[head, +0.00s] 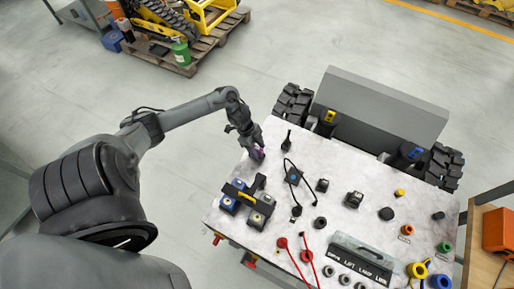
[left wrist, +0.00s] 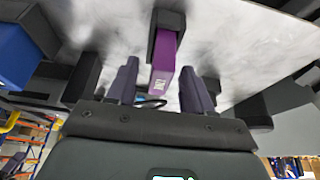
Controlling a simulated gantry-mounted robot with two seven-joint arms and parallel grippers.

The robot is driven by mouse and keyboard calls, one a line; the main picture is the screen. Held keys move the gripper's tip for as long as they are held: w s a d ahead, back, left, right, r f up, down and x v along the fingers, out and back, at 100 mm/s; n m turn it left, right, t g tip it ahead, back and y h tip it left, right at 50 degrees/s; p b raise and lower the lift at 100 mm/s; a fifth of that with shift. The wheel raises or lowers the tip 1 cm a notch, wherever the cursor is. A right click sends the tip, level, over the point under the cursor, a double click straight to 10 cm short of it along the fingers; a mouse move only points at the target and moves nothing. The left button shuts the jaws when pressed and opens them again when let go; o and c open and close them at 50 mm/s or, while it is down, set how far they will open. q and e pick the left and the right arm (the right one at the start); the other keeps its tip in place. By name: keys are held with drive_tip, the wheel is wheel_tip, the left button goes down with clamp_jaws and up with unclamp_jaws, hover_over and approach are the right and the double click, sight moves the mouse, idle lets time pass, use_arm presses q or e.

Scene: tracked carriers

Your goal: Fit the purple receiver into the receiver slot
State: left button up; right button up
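The purple receiver (left wrist: 163,58) is a block with a dark upper part and a small pale label, seen in the left wrist view. In the head view it shows as a small purple patch (head: 258,154) at the left edge of the white tabletop. My left gripper (head: 250,146) is at this patch. In the left wrist view its two fingers (left wrist: 158,86) stand apart on either side of the receiver's near end, with gaps visible. I cannot tell which fitting is the receiver slot. My right gripper is not in view.
The white tabletop (head: 345,215) carries a black cross-shaped holder (head: 250,198) with blue and grey blocks, a cable loop, several dark knobs and a labelled panel (head: 360,262). A grey wheeled unit (head: 380,108) adjoins its far side.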

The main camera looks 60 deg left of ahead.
use_arm(q)
drive_tip(key=shift+r, duration=0.2)
drive_tip(key=p+v, duration=0.1)
drive_tip(key=v, duration=1.1)
drive_tip(key=shift+a+f, duration=0.1)
idle(0.3)
